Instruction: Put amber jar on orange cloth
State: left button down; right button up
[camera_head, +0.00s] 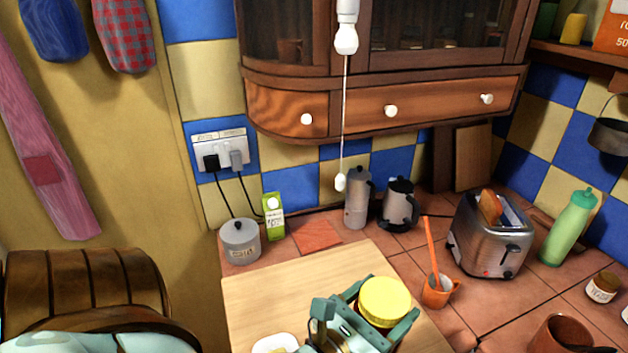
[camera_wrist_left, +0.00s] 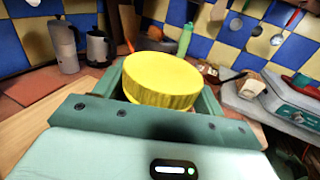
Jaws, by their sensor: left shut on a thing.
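The amber jar (camera_head: 385,301) shows mostly as its round yellow lid, low in the middle of the head view. My left gripper (camera_head: 378,316) is shut on it, with a teal finger on either side. The lid also fills the middle of the left wrist view (camera_wrist_left: 162,82); the fingers and lid hide most of the jar's body. The orange cloth (camera_head: 317,236) lies flat and bare on the tiled counter, behind the wooden board, farther back and left of the jar. My right gripper is not in view.
The wooden board (camera_head: 262,290) lies in front of the cloth. A grey lidded pot (camera_head: 240,242) and a green carton (camera_head: 273,218) stand left of the cloth. A steel canister (camera_head: 357,200) stands behind right. A pull cord (camera_head: 344,130) hangs above. An orange cup (camera_head: 437,293) stands right.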

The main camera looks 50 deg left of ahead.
aim_at(319, 241)
jog(key=k+j+z, duration=0.3)
jog(key=j, duration=0.3)
jog(key=k+j+z, duration=0.3)
jog(key=j, duration=0.25)
jog(key=j+z, duration=0.15)
jog(key=j, duration=0.3)
jog(key=k+j+z, duration=0.15)
jog(key=j, duration=0.3)
